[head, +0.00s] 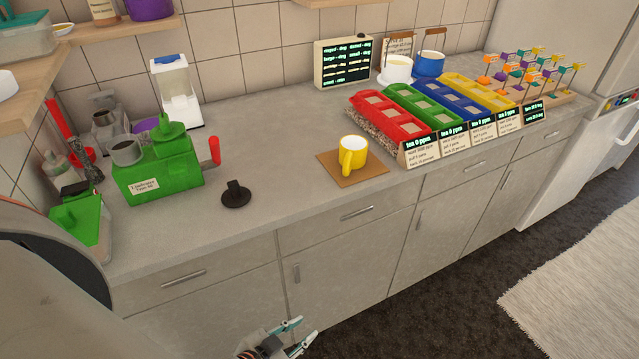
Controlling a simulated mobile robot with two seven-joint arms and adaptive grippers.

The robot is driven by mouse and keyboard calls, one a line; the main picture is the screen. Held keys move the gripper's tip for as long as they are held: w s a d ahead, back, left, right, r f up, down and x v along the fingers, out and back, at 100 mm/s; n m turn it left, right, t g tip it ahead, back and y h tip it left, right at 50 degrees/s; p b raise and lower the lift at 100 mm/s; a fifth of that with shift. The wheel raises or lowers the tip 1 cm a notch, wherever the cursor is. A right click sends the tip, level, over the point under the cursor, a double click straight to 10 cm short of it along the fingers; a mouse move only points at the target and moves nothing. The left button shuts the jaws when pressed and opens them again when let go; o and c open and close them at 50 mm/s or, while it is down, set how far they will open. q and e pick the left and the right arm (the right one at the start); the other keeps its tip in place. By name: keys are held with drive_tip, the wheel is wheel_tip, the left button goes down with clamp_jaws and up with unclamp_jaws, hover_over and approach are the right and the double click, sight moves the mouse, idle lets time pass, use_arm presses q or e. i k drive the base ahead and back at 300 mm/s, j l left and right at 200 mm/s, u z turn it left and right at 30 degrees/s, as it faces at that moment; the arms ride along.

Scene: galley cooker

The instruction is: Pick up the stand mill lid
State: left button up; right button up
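A small black round piece with an upright knob (236,194) lies on the counter; it looks like a lid, but I cannot tell for certain that it is the stand mill lid. Left of it stands a green machine (160,180) with a label, a red handle on its right side, a grey cup and a green funnel-shaped top (170,128). My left gripper (304,331) is at the bottom edge, in front of the drawers and below the counter top. Its fingertips are apart with nothing seen between them. My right gripper is out of view.
A yellow mug (352,158) stands on a brown mat (376,168). Red (390,122), green, blue and yellow trays line the right. Counter around the black piece is clear. A wooden shelf (120,29) overhangs the upper left.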

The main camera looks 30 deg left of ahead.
sight(237, 197)
drive_tip(key=k+l+u, duration=0.15)
drive_tip(key=u, duration=0.3)
drive_tip(key=k+l+u, duration=0.2)
drive_tip(key=u, duration=0.2)
drive_tip(key=k+l+u, duration=0.15)
drive_tip(key=u, duration=0.3)
drive_tip(key=k+u, duration=0.3)
drive_tip(key=u, duration=0.15)
